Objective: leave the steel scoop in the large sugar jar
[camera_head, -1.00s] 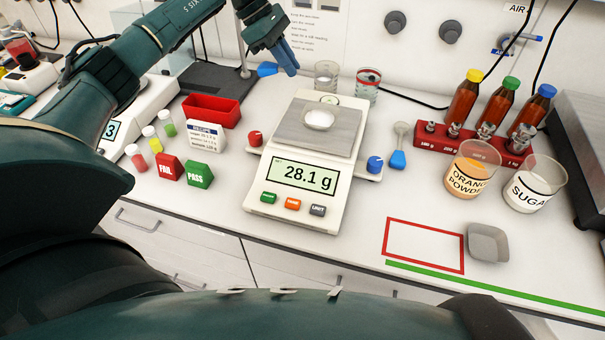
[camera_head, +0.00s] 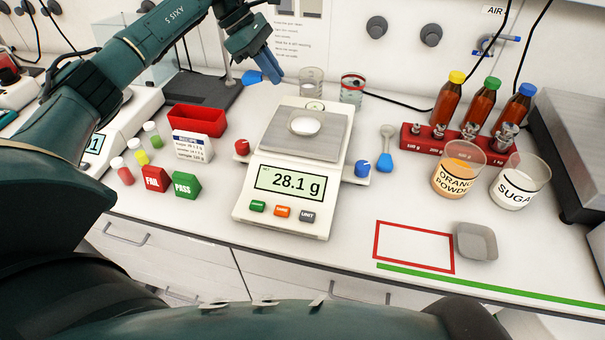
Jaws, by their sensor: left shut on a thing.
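A scoop (camera_head: 386,148) with a blue handle and a grey bowl lies on the bench right of the scale. The sugar jar (camera_head: 518,186), a clear beaker with white powder, stands at the right; no scoop shows in it. My left gripper (camera_head: 274,70) is at the back, left of the glasses and far from the jar. It is shut on a blue-ended tool (camera_head: 252,77); the fingers hide most of it, so its kind is unclear. My right gripper is not in view.
The scale (camera_head: 293,175) reads 28.1 g with a white-filled dish (camera_head: 305,125) on it. An orange powder jar (camera_head: 459,172) stands beside the sugar jar, before a red weight rack (camera_head: 423,140) and brown bottles. A grey tray (camera_head: 477,242) sits at the front right.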

